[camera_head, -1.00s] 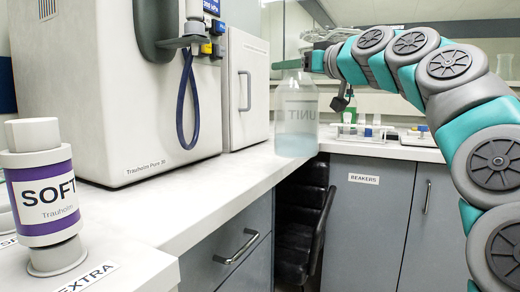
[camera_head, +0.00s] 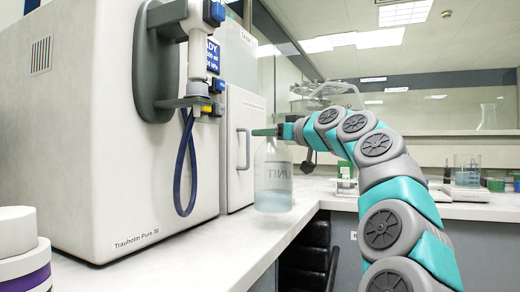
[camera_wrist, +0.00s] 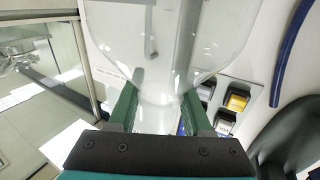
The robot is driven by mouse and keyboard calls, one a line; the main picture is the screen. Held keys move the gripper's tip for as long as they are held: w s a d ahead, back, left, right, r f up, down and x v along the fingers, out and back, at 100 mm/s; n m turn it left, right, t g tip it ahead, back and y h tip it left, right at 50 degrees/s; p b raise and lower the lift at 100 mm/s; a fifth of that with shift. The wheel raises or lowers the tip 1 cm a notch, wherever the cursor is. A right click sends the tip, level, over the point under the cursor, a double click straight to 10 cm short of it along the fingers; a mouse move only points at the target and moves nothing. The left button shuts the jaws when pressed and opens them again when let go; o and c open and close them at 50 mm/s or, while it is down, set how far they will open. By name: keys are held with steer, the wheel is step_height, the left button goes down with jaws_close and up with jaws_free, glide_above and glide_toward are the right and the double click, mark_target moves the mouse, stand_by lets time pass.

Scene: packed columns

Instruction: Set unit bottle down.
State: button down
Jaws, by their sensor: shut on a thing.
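The unit bottle (camera_head: 273,187) is a clear, upright bottle with pale blue liquid in its lower part and "UNIT" lettering that reads mirrored. My gripper (camera_head: 266,132) comes in from the right and is shut on the bottle's neck at the top. In the wrist view the green fingers of my gripper (camera_wrist: 161,88) stand on either side of the clear neck, and the bottle body (camera_wrist: 165,40) spreads beyond them. The bottle's base appears at the white counter (camera_head: 210,240), near its inner corner. I cannot tell whether the base touches the counter.
A large white machine (camera_head: 75,130) labelled Trauholm Pure 30, with a blue hose (camera_head: 184,165), stands to the left. A white cabinet (camera_head: 238,150) is close behind the bottle. A dark chair (camera_head: 305,255) sits below the counter edge. A white-and-purple container (camera_head: 22,255) is at lower left.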

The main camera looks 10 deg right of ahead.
steer(key=w+f+p, duration=0.2)
steer(key=w+f, duration=0.2)
steer(key=w, duration=0.4)
steer(key=shift+a+f+p, duration=0.2)
steer(key=shift+a+p, duration=0.1)
steer(key=shift+p, duration=0.05)
steer(key=shift+w, duration=0.1)
stand_by(0.4)
steer(key=shift+c, duration=1.6)
jaws_free()
steer(key=shift+f, duration=0.1)
steer(key=shift+b+v, duration=1.7)
steer(key=shift+v, duration=4.35)
